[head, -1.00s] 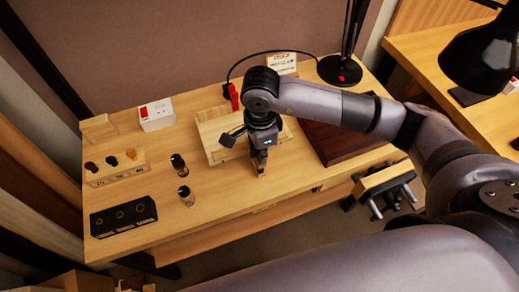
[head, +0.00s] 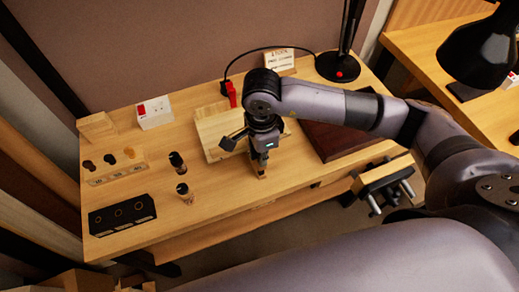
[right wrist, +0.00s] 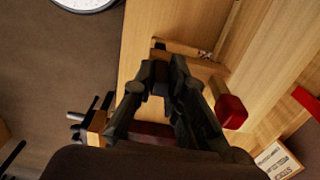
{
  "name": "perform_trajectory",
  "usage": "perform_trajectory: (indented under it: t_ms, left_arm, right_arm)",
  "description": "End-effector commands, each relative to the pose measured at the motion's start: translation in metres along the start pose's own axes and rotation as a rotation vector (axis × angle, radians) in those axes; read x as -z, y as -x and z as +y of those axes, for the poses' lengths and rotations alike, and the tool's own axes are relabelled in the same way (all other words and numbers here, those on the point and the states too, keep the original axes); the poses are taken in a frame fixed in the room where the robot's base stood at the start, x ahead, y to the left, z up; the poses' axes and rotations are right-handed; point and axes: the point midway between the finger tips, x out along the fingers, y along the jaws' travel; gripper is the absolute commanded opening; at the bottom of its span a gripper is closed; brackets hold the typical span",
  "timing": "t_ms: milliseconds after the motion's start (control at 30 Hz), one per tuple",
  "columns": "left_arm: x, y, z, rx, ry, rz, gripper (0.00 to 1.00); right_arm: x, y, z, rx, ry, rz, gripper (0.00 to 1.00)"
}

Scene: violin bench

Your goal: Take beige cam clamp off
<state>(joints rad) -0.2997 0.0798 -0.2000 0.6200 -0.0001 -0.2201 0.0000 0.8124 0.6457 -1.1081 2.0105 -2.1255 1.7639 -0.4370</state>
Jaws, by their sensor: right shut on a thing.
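The beige cam clamp (right wrist: 190,54) shows in the right wrist view as a light wooden bar at the fingertips, by the bench's front edge. In the head view a small light piece (head: 262,171) of it shows under the fingers; the rest is hidden. My right gripper (head: 261,164) points down at the front of the bench and is shut on the clamp. Its dark fingers also show in the right wrist view (right wrist: 165,62). I cannot tell whether the clamp touches the bench. My left gripper is not in view.
A light wooden board (head: 215,130) lies behind the gripper, with a red-handled piece (head: 232,94) at its back. A dark red panel (head: 340,138) lies to the right. Bottles (head: 184,190), a black holder (head: 122,214) and a lamp base (head: 338,66) stand around. The front middle is clear.

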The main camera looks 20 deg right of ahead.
Motion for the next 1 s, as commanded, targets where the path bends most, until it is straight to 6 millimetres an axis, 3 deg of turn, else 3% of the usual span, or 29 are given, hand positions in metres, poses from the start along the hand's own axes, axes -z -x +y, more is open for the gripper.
perform_trajectory:
  t_ms: [1000]
  left_arm:
    - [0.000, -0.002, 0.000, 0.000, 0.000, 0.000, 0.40]
  right_arm:
    - [0.000, 0.000, 0.033, 0.001, 0.000, 0.000, 0.00]
